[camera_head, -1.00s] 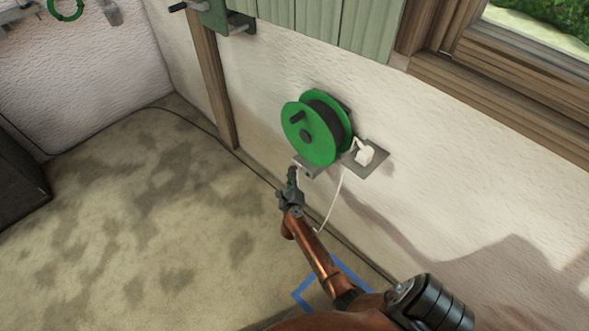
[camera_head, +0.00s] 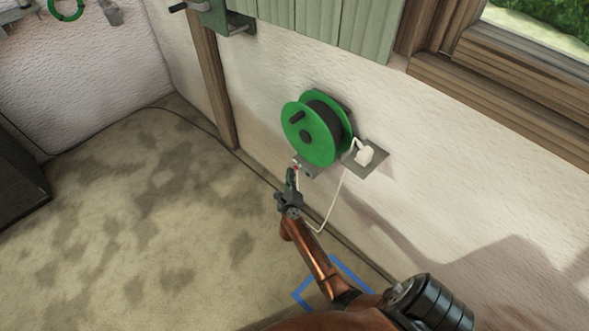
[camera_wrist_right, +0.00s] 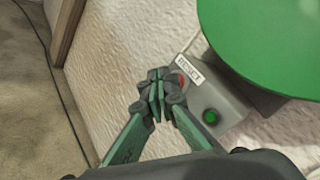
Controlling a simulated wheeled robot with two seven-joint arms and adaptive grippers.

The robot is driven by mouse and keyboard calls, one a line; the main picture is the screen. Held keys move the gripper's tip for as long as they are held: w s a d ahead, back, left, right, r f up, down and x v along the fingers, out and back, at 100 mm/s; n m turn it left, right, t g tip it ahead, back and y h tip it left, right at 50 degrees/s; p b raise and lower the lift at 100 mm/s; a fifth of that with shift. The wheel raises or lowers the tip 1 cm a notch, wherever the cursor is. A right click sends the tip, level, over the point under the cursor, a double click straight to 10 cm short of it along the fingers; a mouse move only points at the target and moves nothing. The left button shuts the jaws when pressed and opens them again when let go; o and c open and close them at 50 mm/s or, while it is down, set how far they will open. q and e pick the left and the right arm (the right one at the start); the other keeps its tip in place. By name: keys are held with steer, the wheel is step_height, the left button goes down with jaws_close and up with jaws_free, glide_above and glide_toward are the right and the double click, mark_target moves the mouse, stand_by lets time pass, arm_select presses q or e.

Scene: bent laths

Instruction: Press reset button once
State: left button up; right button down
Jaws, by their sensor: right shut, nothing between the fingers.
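A grey box (camera_wrist_right: 235,97) with a white RESET label (camera_wrist_right: 189,69) is on the wall below the green reel. A red button (camera_wrist_right: 181,80) sits beside the label, partly hidden behind my fingers. A green button or lamp (camera_wrist_right: 210,115) is on the same face. The box (camera_head: 309,172) is small in the head view. My right gripper (camera_head: 291,179) is shut and empty, its fingertips (camera_wrist_right: 157,82) close to the red button. I cannot tell whether they touch it. My left gripper is not in view.
The green cable reel (camera_head: 310,135) sticks out from the wall just above the box. A white plug (camera_head: 364,154) on a grey plate is right of it, and its white cable hangs in a loop beside my right gripper. The floor to the left is open.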

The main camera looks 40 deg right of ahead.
steer(key=shift+a, duration=0.3)
steer(key=a, duration=0.5)
steer(key=shift+s, duration=0.2)
stand_by(0.9)
